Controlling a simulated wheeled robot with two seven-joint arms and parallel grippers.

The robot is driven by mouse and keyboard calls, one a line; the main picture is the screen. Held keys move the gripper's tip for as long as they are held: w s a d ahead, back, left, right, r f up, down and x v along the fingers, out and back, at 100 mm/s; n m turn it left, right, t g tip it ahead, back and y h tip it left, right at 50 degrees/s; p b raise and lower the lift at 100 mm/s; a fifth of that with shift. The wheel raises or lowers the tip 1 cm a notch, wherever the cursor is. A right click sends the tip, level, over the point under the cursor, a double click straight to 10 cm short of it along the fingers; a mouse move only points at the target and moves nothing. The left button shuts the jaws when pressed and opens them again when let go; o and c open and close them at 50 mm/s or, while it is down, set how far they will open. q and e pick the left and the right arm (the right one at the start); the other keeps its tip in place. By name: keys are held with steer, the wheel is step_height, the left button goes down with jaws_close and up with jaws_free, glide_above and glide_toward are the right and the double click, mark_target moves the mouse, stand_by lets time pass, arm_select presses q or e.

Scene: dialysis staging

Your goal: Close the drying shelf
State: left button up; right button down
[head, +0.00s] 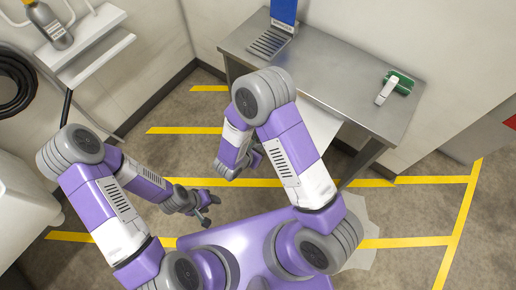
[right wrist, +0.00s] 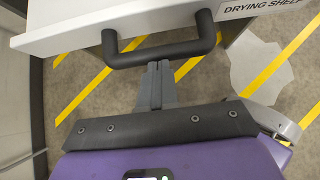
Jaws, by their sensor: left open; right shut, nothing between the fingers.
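The drying shelf (head: 322,118) is a white panel that shows at the front edge of the steel table in the head view, partly hidden behind my right arm. It sticks out from under the tabletop. In the right wrist view its white front (right wrist: 75,22) carries a black bar handle (right wrist: 165,52) and a "DRYING SHELF" label. My right gripper (right wrist: 159,66) is shut and empty, its fingertips right at the middle of the handle; I cannot tell whether they touch. In the head view it is mostly hidden by its own arm. My left gripper (head: 206,210) is open and empty, low over the floor.
The steel table (head: 345,75) holds a blue stand (head: 284,12) with a grey grille and a green and white item (head: 394,88) at its right. A white wall shelf (head: 90,45) with a grey bottle (head: 50,25) is at the left. Yellow-striped floor between is clear.

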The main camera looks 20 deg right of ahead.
steer(key=w+d+b, duration=0.1)
steer(key=w+d, duration=0.2)
steer(key=d, duration=0.1)
steer(key=w+d+b, duration=0.1)
steer(key=w+d, duration=0.3)
steer(key=d, duration=0.1)
steer(key=w+d+b, duration=0.1)
steer(key=w+d, duration=0.3)
steer(key=d, duration=0.1)
arm_select(q)
step_height(320, 180, down, 3)
steer(key=shift+f, duration=0.15)
arm_select(e)
steer(key=shift+s+a, duration=0.1)
steer(key=shift+s+a, duration=0.15)
steer(key=shift+a, duration=0.1)
steer(key=shift+s+a+r, duration=0.2)
steer(key=shift+s+a, duration=0.25)
steer(key=shift+a, duration=0.15)
steer(key=shift+s+a+r, duration=0.15)
steer(key=shift+s+a, duration=0.25)
steer(key=shift+a, duration=0.15)
arm_select(q)
steer(key=r+p, duration=0.2)
steer(key=shift+s+r, duration=0.35)
steer(key=shift+r, duration=0.05)
arm_select(e)
steer(key=v, duration=1)
steer(key=shift+s, duration=0.2)
steer(key=shift+a, duration=0.1)
